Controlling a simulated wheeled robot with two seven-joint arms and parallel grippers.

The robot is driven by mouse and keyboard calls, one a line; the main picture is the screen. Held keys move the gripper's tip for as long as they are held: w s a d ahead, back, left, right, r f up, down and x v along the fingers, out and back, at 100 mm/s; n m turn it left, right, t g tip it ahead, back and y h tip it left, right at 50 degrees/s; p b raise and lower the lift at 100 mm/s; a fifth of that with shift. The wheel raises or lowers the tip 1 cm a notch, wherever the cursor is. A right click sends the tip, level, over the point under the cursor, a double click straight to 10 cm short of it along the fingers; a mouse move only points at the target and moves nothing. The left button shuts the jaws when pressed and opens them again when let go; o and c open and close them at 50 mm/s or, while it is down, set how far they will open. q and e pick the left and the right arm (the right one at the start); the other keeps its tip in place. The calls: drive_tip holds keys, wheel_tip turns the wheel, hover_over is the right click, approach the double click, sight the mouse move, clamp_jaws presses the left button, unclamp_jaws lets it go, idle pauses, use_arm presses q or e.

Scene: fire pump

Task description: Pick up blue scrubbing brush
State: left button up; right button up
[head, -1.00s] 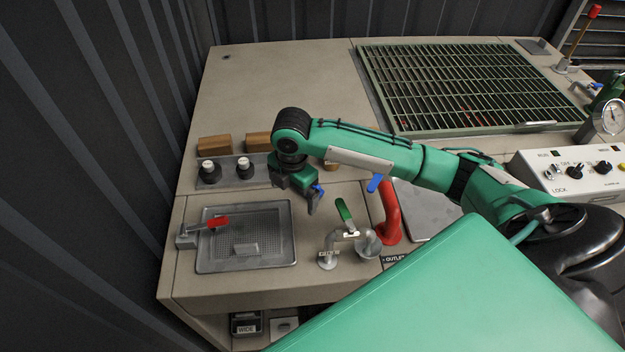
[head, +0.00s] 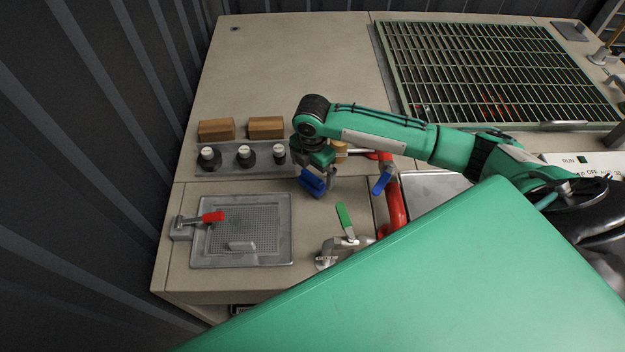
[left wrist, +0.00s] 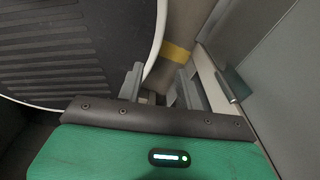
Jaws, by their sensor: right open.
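A small blue object (head: 313,182), which looks like the blue brush, shows at my right gripper's fingers in the head view. My right gripper (head: 316,186) is open and points down above the left part of the console. It overlaps the blue object and hides part of it. I cannot tell whether the fingers touch it or straddle it. In the left wrist view, my left gripper (left wrist: 160,88) is open with a gap between its fingers, away from the blue object.
A separate blue lever (head: 382,183) sits beside a red pipe (head: 397,207). A green-handled valve (head: 345,220) stands in front. Several black knobs (head: 245,155) and wooden blocks (head: 216,129) are left of the gripper.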

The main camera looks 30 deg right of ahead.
sight(310, 177)
drive_tip(key=shift+f, duration=0.55)
wheel_tip(310, 177, down, 4)
drive_tip(key=shift+w+a+f+p, duration=0.15)
drive_tip(key=shift+f+p, duration=0.05)
drive_tip(key=shift+p, duration=0.75)
drive_tip(key=shift+f, duration=0.3)
use_arm(q)
drive_tip(key=shift+w+d+r, duration=0.25)
drive_tip(key=shift+w+r, duration=0.05)
drive_tip(key=shift+r, duration=0.2)
drive_tip(key=shift+w+d+r, duration=0.25)
drive_tip(key=shift+r, duration=0.25)
use_arm(e)
drive_tip(key=shift+c, duration=0.4)
drive_tip(key=c, duration=1)
use_arm(q)
drive_tip(key=shift+s+a, duration=0.1)
use_arm(e)
drive_tip(key=shift+c, duration=0.2)
drive_tip(key=shift+r, duration=0.2)
use_arm(q)
wheel_tip(310, 177, down, 3)
drive_tip(key=b, duration=0.3)
drive_tip(key=shift+f, duration=0.1)
use_arm(e)
wheel_tip(310, 177, up, 20)
drive_tip(key=shift+f, duration=0.15)
